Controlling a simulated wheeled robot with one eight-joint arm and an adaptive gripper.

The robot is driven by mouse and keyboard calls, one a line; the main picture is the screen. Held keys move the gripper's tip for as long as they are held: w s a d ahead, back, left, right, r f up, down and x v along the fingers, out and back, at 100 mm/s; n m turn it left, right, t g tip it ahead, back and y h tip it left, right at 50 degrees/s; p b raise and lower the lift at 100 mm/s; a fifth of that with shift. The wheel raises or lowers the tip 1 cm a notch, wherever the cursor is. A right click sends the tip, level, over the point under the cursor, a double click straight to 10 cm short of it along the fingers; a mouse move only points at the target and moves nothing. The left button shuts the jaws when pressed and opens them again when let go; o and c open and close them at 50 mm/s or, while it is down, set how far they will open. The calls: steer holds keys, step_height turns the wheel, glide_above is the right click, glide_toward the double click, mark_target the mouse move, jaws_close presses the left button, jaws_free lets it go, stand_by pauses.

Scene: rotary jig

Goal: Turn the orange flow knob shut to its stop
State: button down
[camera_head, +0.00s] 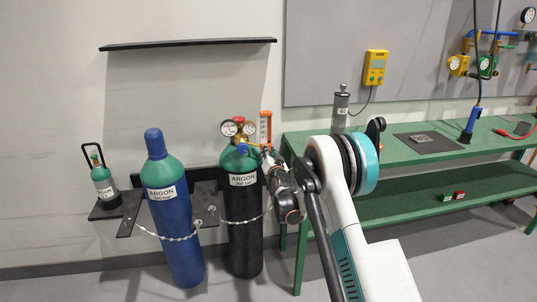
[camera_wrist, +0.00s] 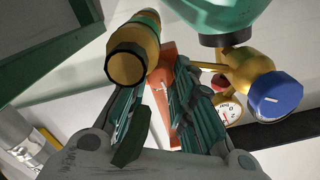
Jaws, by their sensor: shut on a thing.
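The orange flow knob (camera_wrist: 160,88) shows in the wrist view between my two fingers, partly covered by them. My gripper (camera_wrist: 155,98) is shut on it. In the head view my gripper (camera_head: 270,158) is at the regulator, just below the upright orange flow meter (camera_head: 266,128), and the knob is hidden there. The brass regulator with two round gauges (camera_head: 229,128) sits on top of the black argon cylinder (camera_head: 243,210). The knob's turn angle cannot be read.
A blue knob (camera_wrist: 278,95) on a brass body and a brass outlet (camera_wrist: 128,62) are close to my fingers. A blue argon cylinder (camera_head: 172,215) stands to the left, and chains cross both cylinders. A green bench (camera_head: 400,150) stands on the right.

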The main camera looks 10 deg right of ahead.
steer(key=shift+m, duration=0.3)
steer(key=c, duration=1.4)
jaws_free()
steer(key=shift+o, duration=0.2)
steer(key=s, duration=1.2)
